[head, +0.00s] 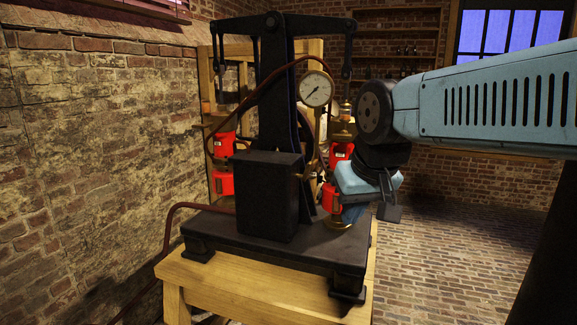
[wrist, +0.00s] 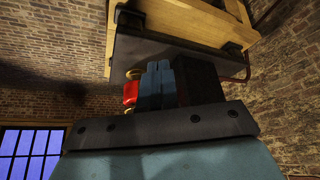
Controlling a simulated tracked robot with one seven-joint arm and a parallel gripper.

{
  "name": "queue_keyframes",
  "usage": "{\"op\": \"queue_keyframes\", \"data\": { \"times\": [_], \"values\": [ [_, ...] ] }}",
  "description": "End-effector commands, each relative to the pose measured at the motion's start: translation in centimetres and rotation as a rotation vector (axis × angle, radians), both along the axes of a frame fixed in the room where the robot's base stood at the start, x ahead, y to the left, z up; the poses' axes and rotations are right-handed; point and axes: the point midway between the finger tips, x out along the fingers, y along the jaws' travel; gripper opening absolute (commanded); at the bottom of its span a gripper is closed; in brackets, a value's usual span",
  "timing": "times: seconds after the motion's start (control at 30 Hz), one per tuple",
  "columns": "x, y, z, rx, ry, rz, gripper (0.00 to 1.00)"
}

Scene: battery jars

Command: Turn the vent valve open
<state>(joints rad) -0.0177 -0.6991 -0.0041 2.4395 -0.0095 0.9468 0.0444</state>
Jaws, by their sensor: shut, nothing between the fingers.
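A black pump-like machine (head: 268,195) with a tall column and a cross beam stands on a wooden stand (head: 250,290). A round white dial gauge (head: 316,89) sits on its right side. My gripper (head: 350,214) is at the right of the machine, pointing down, low over the base plate's right end. In the wrist view its two blue fingers (wrist: 156,86) lie side by side, shut and empty. A round brass piece (head: 338,225) shows just below the fingers; I cannot tell if they touch. I cannot make out for certain which part is the vent valve.
Red jars (head: 223,184) stand behind the machine in a wooden frame, and a red jar with brass ends (wrist: 131,92) shows beside my fingers. A brown hose (head: 168,230) runs down at left by the brick wall. The brick floor (head: 450,240) at right is clear.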

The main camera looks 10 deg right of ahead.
Motion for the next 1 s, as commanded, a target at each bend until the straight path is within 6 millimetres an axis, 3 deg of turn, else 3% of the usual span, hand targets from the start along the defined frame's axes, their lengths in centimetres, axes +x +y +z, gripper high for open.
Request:
{"op": "queue_keyframes", "data": {
  "times": [0.5, 1.0],
  "values": [
    [10.3, 1.5, 7.5, 0.026, 0.232, -0.187, 0.0],
    [21.1, 4.9, 11.2, -0.034, 0.423, -0.421, 0.0]
  ]
}}
